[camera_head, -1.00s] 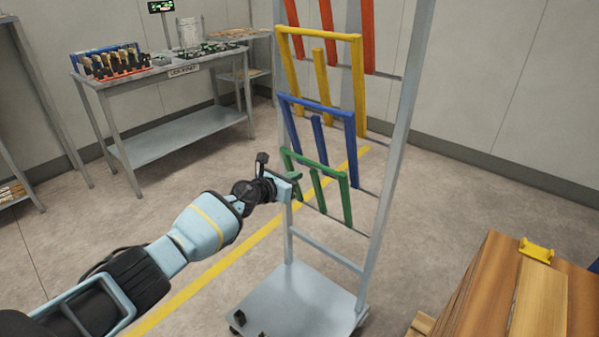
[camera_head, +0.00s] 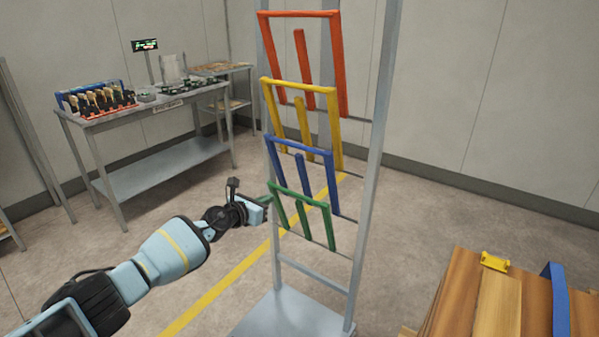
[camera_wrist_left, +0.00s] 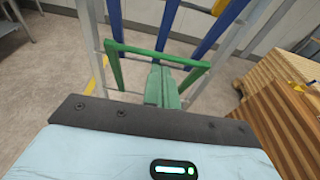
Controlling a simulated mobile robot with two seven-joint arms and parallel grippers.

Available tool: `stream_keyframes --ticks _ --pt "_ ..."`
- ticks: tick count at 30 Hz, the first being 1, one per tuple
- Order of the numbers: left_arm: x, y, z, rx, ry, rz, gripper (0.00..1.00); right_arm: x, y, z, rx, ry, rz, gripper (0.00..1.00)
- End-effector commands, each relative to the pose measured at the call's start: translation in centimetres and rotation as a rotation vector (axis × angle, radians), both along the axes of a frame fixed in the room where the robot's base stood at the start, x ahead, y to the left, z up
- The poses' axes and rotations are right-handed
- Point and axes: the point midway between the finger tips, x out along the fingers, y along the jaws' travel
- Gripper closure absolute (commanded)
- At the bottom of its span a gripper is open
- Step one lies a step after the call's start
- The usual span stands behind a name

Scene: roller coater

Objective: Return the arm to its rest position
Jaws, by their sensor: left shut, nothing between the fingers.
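My left gripper (camera_head: 263,203) is shut and empty, beside the upper left corner of the green frame (camera_head: 302,195) on the rack. I cannot tell whether they touch. In the left wrist view the shut fingers (camera_wrist_left: 163,88) point toward the green frame (camera_wrist_left: 190,61), whose top bar and sides show around them. My left arm reaches in from the lower left, stretched out toward the rack. My right gripper is not in view.
The grey rack (camera_head: 366,180) also holds a blue frame (camera_head: 296,142), a yellow frame (camera_head: 298,86) and a red frame (camera_head: 300,14). A workbench (camera_head: 160,160) with parts stands at the back left. A wooden stack (camera_head: 498,300) is at the lower right. Floor is open left of the rack.

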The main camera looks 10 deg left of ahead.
Motion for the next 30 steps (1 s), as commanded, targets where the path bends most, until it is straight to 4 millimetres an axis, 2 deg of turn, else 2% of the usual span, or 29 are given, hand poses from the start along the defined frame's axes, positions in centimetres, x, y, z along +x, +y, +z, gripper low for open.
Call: stream_keyframes --ticks 4,8,12,18,24,30 --pt "-0.8 -1.0 -1.3 -0.06 0.023 0.0 1.0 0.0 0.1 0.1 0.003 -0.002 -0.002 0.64" --pt "-3.5 -4.0 -4.9 -0.26 0.1 0.011 1.0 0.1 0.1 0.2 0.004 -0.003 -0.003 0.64" --pt "-8.1 -7.5 -9.4 -0.584 0.229 0.064 1.0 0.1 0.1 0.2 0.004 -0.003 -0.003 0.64" --pt "-15.1 -10.7 -14.6 -1.051 0.422 0.2 1.0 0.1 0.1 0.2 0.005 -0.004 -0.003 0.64" --pt "-22.7 -11.9 -18.8 -1.495 0.603 0.402 1.0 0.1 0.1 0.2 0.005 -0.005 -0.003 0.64" --pt "-30.7 -11.6 -22.0 -1.915 0.744 0.662 1.0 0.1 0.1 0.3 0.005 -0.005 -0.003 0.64"
